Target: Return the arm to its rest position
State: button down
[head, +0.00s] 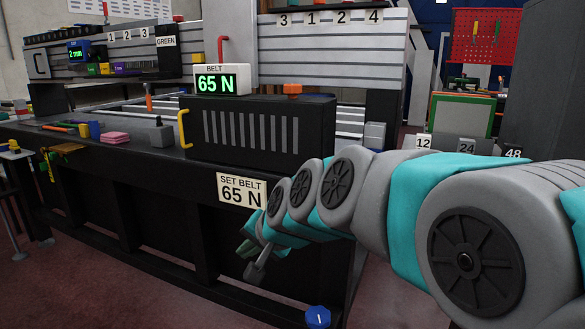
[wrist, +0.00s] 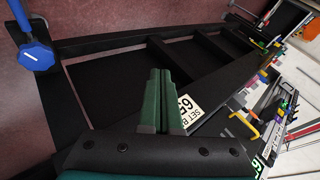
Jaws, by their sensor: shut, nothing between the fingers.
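My arm reaches in from the right of the head view, and my gripper (head: 247,250) hangs in front of the table's dark front side. In the wrist view my gripper (wrist: 162,75) shows two green fingers pressed together with nothing between them. The gripper is apart from the table (head: 100,150) and points down toward its lower frame. A white "SET BELT 65 N" sign (head: 241,190) is on the table front, just above the gripper. It also shows beside the fingers in the wrist view (wrist: 187,110).
A black vented box (head: 255,130) with a yellow handle (head: 184,129) stands on the table under a "BELT 65 N" display (head: 221,80). A blue knob (head: 318,317) is low in front; it also shows at upper left in the wrist view (wrist: 36,54). Reddish floor (head: 110,295) lies clear.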

jog(key=s+d+f+n+g+h, duration=0.1)
jog(key=s+d+f+g+h, duration=0.1)
jog(key=s+d+f, duration=0.3)
jog(key=s+d+f+n+g+h, duration=0.1)
jog(key=s+d+f+g+h, duration=0.1)
jog(key=s+d, duration=0.9)
jog(key=s+d+f+n+g+h, duration=0.2)
jog(key=s+d+f+g, duration=0.2)
jog(key=s, duration=1)
jog(key=d+f, duration=0.3)
jog(key=shift+s+d+f+g+p, duration=0.3)
jog(key=shift+s+d+f+p, duration=0.05)
jog(key=shift+d, duration=0.05)
